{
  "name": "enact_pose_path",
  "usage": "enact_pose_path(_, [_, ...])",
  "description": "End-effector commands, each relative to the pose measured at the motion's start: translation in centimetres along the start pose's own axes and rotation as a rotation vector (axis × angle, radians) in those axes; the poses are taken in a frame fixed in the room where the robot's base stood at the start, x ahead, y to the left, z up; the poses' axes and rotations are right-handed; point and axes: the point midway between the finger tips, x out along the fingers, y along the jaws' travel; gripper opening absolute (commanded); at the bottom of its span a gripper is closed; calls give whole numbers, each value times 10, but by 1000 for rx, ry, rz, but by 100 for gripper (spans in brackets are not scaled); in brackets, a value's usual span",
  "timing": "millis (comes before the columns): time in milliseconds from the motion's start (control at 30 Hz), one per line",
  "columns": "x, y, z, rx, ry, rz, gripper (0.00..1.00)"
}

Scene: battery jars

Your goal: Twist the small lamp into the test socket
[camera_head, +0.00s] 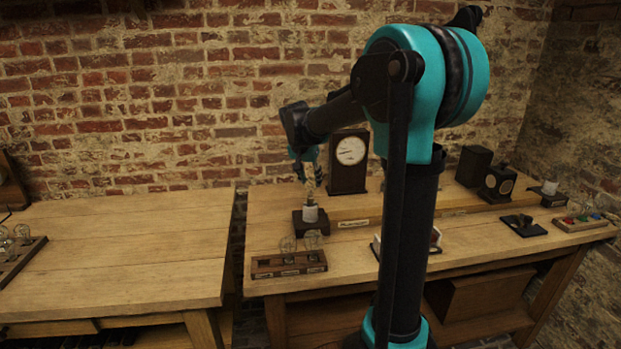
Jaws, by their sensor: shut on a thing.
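The test socket (310,213), a pale cylinder on a dark square base, stands at the left part of the right workbench. My gripper (306,168) is above it, in front of the brick wall, pointing down. It is shut on the small lamp (309,184), a clear glass bulb with a warm tint, which is upright directly over the socket. The lamp's lower end is at the socket's top; I cannot tell whether it is seated in the thread. The fingertips are small and partly blend with the lamp.
A wooden lamp rack (289,265) with two bulbs stands at the bench's front left. A dial meter (349,162) is behind the socket. Dark boxes and a tray of coloured pieces (584,219) stand at right. A gap separates the left table (120,240). My arm hides the bench's middle.

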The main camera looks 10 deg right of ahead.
Motion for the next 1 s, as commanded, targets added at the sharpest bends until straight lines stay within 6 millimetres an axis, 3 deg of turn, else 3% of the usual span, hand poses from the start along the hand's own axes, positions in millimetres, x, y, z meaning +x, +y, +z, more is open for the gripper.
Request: enact_pose_path(1000, [10, 0, 4, 0, 0, 0, 13])
